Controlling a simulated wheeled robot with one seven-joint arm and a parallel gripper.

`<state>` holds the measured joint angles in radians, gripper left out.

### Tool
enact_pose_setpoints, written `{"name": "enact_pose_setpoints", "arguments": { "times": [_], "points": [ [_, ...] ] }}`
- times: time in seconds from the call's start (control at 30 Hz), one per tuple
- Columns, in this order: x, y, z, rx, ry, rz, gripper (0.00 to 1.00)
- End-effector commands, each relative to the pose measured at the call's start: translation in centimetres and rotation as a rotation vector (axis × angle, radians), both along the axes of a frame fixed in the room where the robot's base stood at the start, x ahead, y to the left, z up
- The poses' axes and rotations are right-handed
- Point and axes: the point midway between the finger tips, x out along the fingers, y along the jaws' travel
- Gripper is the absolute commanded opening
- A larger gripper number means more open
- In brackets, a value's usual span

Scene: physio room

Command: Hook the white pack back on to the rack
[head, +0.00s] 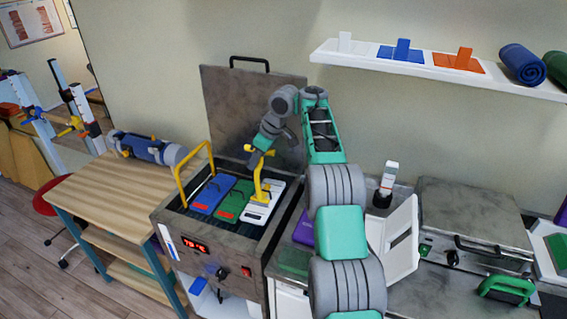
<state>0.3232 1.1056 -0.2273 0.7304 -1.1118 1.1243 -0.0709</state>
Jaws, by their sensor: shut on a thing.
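The white pack (258,213) with a red mark lies at the right end of a row in the open heating unit (228,240). Beside it are a green pack (232,204) and a blue pack (208,197). A yellow rack frame (191,161) rises at the left of the row. My gripper (261,154) is above the white pack, shut on a yellow upright piece (257,178) that reaches down to the pack. I cannot tell whether this piece is part of the rack, or whether the pack is hooked. The fingertips are small and partly hidden.
The unit's raised lid (228,108) stands behind the row. A wooden table (110,204) is at left. At right are a white bottle (387,180), a white holder (402,240) and a closed metal unit (474,222). A wall shelf (340,57) hangs above.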

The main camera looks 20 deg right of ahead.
Motion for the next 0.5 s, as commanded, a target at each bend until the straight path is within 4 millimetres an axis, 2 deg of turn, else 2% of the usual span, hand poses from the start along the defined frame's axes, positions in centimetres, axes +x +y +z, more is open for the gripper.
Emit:
{"name": "enact_pose_setpoints", "arguments": {
  "times": [0.03, 0.5],
  "points": [
    [0.1, 0.0, 0.4, -0.001, -0.004, 0.0, 0.0],
    [1.2, 0.0, 0.4, -0.004, -0.004, -0.015, 0.0]
  ]
}}
